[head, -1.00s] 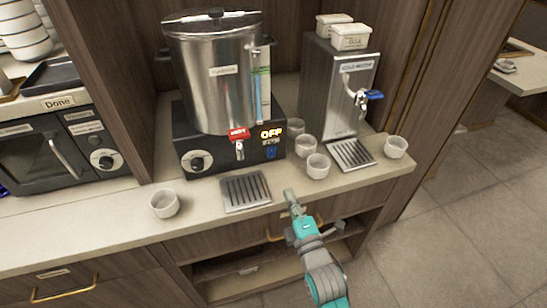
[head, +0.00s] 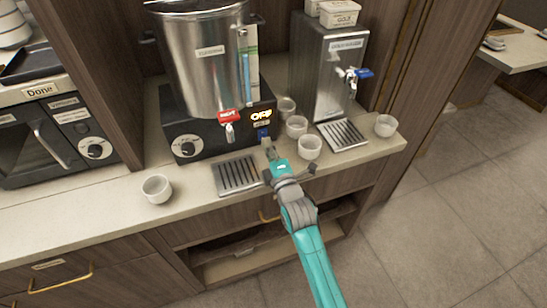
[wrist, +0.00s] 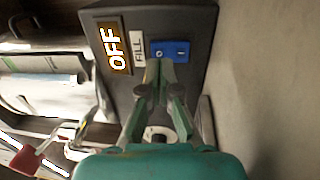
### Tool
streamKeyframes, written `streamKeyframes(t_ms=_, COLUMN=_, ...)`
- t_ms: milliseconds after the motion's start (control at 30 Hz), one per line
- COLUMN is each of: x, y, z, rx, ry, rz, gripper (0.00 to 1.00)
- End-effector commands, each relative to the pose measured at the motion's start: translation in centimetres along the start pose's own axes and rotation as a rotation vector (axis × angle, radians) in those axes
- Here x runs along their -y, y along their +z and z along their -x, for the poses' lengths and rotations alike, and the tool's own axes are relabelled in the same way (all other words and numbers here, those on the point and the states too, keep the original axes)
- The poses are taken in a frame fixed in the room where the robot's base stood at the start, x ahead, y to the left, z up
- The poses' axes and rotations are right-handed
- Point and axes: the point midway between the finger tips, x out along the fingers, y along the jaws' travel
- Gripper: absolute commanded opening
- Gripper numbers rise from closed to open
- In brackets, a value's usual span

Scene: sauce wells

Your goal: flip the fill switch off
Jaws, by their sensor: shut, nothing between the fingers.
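The blue fill switch (wrist: 170,50) is a rocker on the dark base of the steel boiler, beside a FILL label (wrist: 138,48) and a lit OFF display (wrist: 114,48) in the wrist view. In the head view the switch (head: 263,133) sits below the OFF display (head: 261,116). My gripper (wrist: 160,68) is shut and empty, its fingertips at the lower edge of the switch in the wrist view. I cannot tell whether they touch it. In the head view my gripper (head: 268,148) is at the front of the boiler base.
The boiler (head: 205,65) has a red-handled tap (head: 229,117) left of the switch. A drip tray (head: 238,175) lies in front. Several white cups, one nearby (head: 310,147), stand to the right. A water dispenser (head: 325,70) stands behind them.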

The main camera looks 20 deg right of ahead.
Motion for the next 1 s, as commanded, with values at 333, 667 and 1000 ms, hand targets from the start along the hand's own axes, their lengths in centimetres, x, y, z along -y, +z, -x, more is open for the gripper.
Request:
streamKeyframes(t_ms=333, x=0.0, y=0.0, z=-2.4, rx=0.0, ry=0.0, rz=0.0, gripper=0.0)
streamKeyframes(t_ms=667, x=0.0, y=0.0, z=-2.5, rx=0.0, ry=0.0, rz=0.0, gripper=0.0)
streamKeyframes(t_ms=1000, x=-0.2, y=0.0, z=-3.0, rx=0.0, ry=0.001, rz=0.0, gripper=0.0)
